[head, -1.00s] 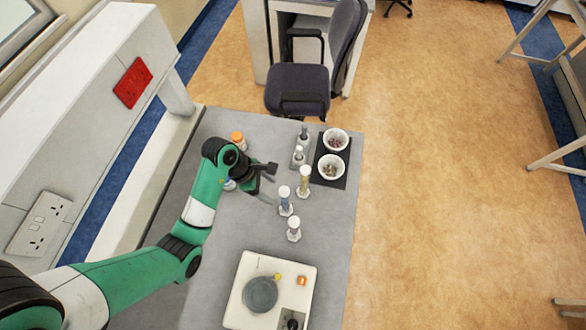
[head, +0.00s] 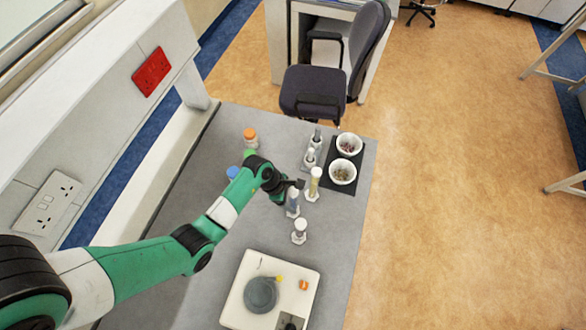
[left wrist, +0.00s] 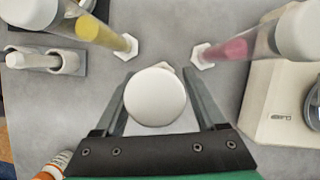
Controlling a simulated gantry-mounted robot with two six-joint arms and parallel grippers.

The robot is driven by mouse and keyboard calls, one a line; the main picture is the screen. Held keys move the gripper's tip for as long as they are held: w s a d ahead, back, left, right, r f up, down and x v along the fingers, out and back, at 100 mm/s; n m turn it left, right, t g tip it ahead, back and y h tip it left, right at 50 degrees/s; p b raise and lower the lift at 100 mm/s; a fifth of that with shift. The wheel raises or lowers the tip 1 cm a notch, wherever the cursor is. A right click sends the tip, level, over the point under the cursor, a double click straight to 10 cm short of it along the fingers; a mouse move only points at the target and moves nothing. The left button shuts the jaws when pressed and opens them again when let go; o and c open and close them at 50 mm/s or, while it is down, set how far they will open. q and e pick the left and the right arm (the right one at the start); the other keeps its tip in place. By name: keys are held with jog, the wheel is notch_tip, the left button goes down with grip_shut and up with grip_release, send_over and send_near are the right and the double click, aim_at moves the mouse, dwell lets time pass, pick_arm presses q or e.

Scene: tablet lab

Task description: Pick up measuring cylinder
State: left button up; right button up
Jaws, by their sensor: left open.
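Three measuring cylinders stand on the grey bench: one with blue contents (head: 293,206), one with yellow (head: 313,185) and one nearer the front (head: 299,231). My left gripper (head: 292,187) is open at the upper part of the blue one, partly covering it. In the left wrist view, a round white top (left wrist: 156,97) lies between the open fingers of my left gripper (left wrist: 158,85); its body is hidden below. There, the yellow cylinder (left wrist: 98,31) is at upper left and a pink one (left wrist: 235,49) at upper right. My right gripper is not in view.
A balance (head: 243,296) stands at the front. Two white bowls (head: 342,172) sit on a black mat at the back right, beside a grey holder (head: 309,160). An orange-capped bottle (head: 250,138) and a blue-capped one (head: 232,172) stand to the left.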

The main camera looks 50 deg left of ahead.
pick_arm(q)
jog(key=shift+w+f, duration=0.1)
jog(key=shift+f, duration=0.1)
grip_shut()
dwell(1.3)
